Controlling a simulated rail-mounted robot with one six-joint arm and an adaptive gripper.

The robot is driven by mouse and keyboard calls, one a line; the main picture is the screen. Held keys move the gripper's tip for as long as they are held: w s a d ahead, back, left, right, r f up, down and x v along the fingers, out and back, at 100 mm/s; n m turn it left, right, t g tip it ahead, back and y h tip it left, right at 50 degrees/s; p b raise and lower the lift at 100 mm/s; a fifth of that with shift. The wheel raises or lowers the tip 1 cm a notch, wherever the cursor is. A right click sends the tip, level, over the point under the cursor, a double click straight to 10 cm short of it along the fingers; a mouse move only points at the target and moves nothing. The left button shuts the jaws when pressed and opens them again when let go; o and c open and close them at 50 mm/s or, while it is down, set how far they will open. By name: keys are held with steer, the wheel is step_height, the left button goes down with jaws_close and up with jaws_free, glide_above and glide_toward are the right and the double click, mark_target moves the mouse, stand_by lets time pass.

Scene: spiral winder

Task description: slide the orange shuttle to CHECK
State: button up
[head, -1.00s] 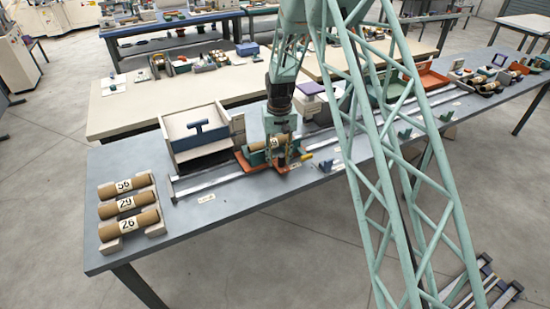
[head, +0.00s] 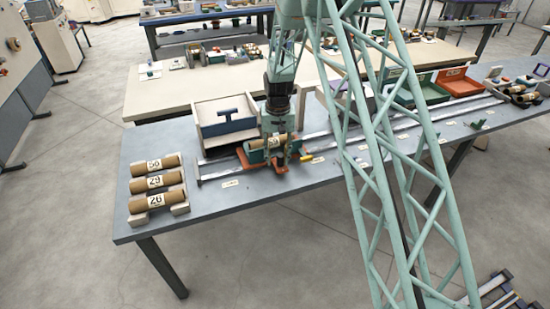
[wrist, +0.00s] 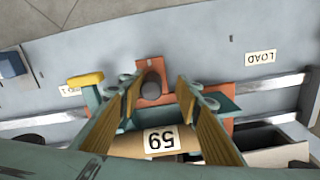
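The orange shuttle (head: 281,169) sits on the rail in the head view, below my gripper. In the wrist view its orange plate (wrist: 152,69) carries an upright dark knob (wrist: 153,86). A brown tube marked 59 (wrist: 160,141) lies in a green cradle on it. My gripper (wrist: 160,84) is open, its fingers on either side of the knob. The left finger is close to the knob, but contact is unclear; a gap shows at the right finger. In the head view my gripper (head: 276,150) partly hides the shuttle. No CHECK label is readable.
A LOAD label (wrist: 260,57) lies right of the shuttle in the wrist view. The rail (head: 222,173) continues both ways. A blue-and-white box (head: 225,126) stands behind it. A rack of tubes (head: 180,209) stands at the left. A yellow-topped part (wrist: 85,80) is beside the shuttle.

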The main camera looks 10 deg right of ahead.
steer(key=shift+s+a, duration=0.1)
steer(key=shift+a, duration=0.25)
steer(key=shift+r, duration=0.1)
step_height(320, 180, up, 14)
steer(key=d+b, duration=0.1)
stand_by(0.6)
steer(key=shift+d, duration=0.1)
steer(key=shift+f+b, duration=0.45)
steer(key=shift+f, duration=6.5)
